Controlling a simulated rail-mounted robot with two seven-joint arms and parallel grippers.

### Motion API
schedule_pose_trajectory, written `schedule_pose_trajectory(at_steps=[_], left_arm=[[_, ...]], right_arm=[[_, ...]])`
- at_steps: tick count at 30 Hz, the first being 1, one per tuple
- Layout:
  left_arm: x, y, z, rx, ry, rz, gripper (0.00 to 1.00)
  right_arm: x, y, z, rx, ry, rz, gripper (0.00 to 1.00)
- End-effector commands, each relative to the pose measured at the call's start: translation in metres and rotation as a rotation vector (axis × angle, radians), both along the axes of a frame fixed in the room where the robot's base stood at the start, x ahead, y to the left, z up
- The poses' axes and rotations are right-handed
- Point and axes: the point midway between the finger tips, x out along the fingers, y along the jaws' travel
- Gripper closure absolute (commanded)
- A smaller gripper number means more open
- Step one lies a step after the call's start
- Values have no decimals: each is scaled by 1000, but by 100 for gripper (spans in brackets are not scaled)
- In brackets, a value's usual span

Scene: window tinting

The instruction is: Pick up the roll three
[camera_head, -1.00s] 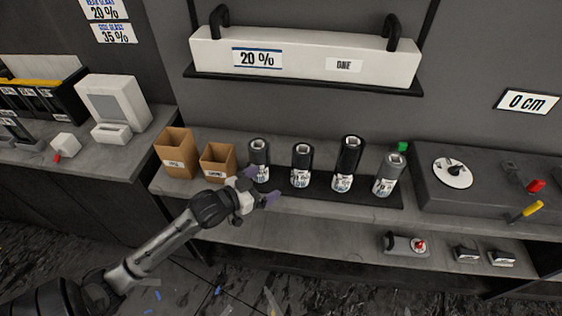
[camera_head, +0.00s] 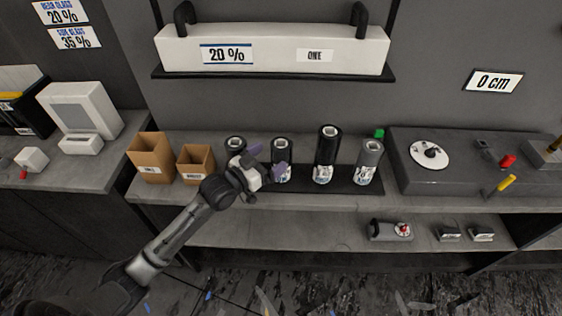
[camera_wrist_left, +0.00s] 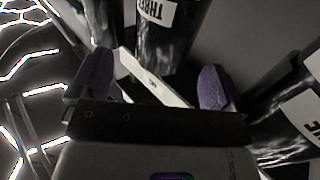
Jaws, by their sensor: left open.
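A dark roll labelled with letters that read as THREE (camera_wrist_left: 165,50) stands at the top of the left wrist view, beyond and between my fingertips. Several upright rolls stand in a row on a dark mat (camera_head: 305,182) in the head view. Their labels are too small to read there. My left gripper (camera_head: 268,164) is open and empty at the front of the row, by the second roll from the left (camera_head: 283,147), and partly covers the leftmost roll (camera_head: 235,142). In the left wrist view the open fingers (camera_wrist_left: 155,88) show apart, with no roll gripped. My right gripper is out of view.
Another labelled roll (camera_wrist_left: 285,100) stands close to the right finger in the wrist view. Two cardboard boxes (camera_head: 150,158) stand left of the row. A taller black roll (camera_head: 328,145) and a grey roll (camera_head: 368,160) stand to the right. A white 20 % box (camera_head: 275,48) hangs above.

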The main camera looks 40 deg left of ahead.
Motion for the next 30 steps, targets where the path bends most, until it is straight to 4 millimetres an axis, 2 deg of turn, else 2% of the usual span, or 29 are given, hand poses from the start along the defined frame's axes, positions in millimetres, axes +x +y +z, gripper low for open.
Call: schedule_pose_trajectory(at_steps=[5,13,18,27,30], left_arm=[[7,0,0,0,0,0,6],[39,-1,1,-1,-2,1,6],[52,-3,1,-1,0,0,6],[55,-3,2,0,1,1,6],[54,-3,2,0,1,1,13]], right_arm=[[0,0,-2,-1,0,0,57],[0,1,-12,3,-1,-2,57],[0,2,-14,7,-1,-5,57],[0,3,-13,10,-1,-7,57],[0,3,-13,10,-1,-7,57]])
